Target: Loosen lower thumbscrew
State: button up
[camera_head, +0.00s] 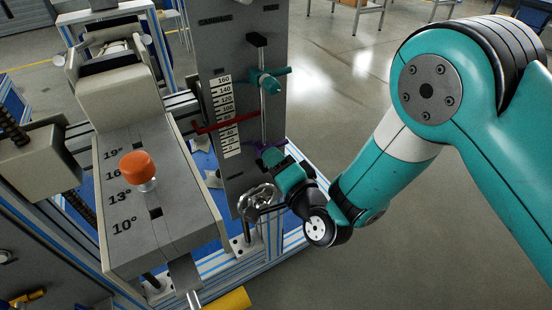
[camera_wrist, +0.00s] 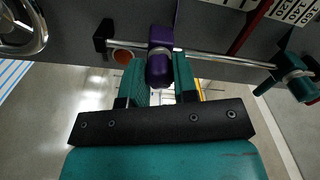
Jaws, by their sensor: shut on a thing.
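The lower thumbscrew (camera_head: 270,154) is purple and sits on a thin upright rod of the grey panel, mostly hidden behind my gripper in the head view. In the wrist view the purple thumbscrew (camera_wrist: 160,66) lies between my two teal fingers. My gripper (camera_wrist: 160,76) is shut on it; it also shows in the head view (camera_head: 278,164), low in front of the panel. The upper thumbscrew (camera_head: 269,83) is teal and sits higher on the same rod. It shows at the right of the wrist view (camera_wrist: 298,80), apart from my gripper.
A red pointer (camera_head: 222,124) crosses the numbered scale (camera_head: 226,135) left of the rod. A metal handwheel (camera_head: 257,202) is close to my gripper at the lower left. A grey angle-marked block with an orange knob (camera_head: 138,166) stands at the left. The floor at the right is clear.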

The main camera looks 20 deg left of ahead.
jog(key=shift+n+p, duration=0.35)
jog(key=shift+n, duration=0.95)
jog(key=shift+s, duration=0.1)
jog(key=o, duration=0.9)
jog(key=shift+a, duration=0.1)
jog(key=shift+o, duration=0.2)
